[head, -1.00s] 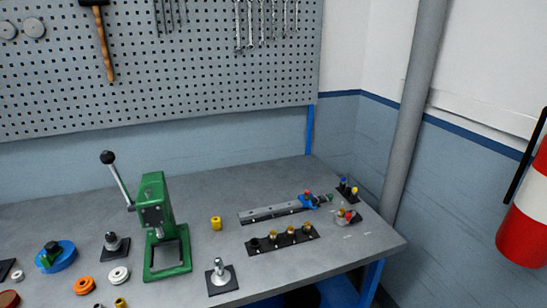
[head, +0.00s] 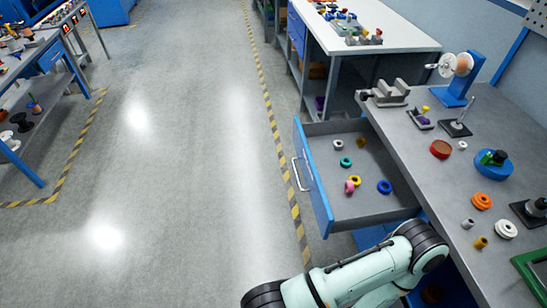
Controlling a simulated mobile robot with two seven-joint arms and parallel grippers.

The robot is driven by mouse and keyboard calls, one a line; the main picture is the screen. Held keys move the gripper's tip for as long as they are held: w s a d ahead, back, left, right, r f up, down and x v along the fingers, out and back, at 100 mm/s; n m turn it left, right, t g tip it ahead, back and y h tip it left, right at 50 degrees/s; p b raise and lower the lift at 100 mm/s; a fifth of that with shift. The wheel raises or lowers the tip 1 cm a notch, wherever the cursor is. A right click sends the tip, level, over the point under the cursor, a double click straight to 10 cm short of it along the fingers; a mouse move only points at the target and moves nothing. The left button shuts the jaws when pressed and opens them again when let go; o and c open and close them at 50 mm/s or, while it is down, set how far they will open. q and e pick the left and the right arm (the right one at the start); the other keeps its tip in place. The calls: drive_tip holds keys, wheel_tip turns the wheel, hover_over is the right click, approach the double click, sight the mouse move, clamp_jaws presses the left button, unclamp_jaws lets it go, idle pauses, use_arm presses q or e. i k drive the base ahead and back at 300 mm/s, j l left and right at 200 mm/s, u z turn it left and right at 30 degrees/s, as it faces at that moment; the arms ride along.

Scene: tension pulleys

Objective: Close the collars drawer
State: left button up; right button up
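The collars drawer (head: 312,178) is pulled out from the left side of the grey workbench (head: 432,160). It has a blue front with a silver handle (head: 298,174) facing left. Several small collars lie inside, among them a green collar (head: 346,162), a blue collar (head: 384,187), a pink collar (head: 349,187) and a white collar (head: 338,145). One of my arms shows pale green and black at the bottom, just below the drawer. Neither gripper shows in the head view.
A white-topped table (head: 375,38) stands beyond the drawer. Open floor (head: 190,160) with yellow-black tape lies left of the drawer.

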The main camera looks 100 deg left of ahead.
sight(336, 210)
drive_tip(key=u, duration=2.95)
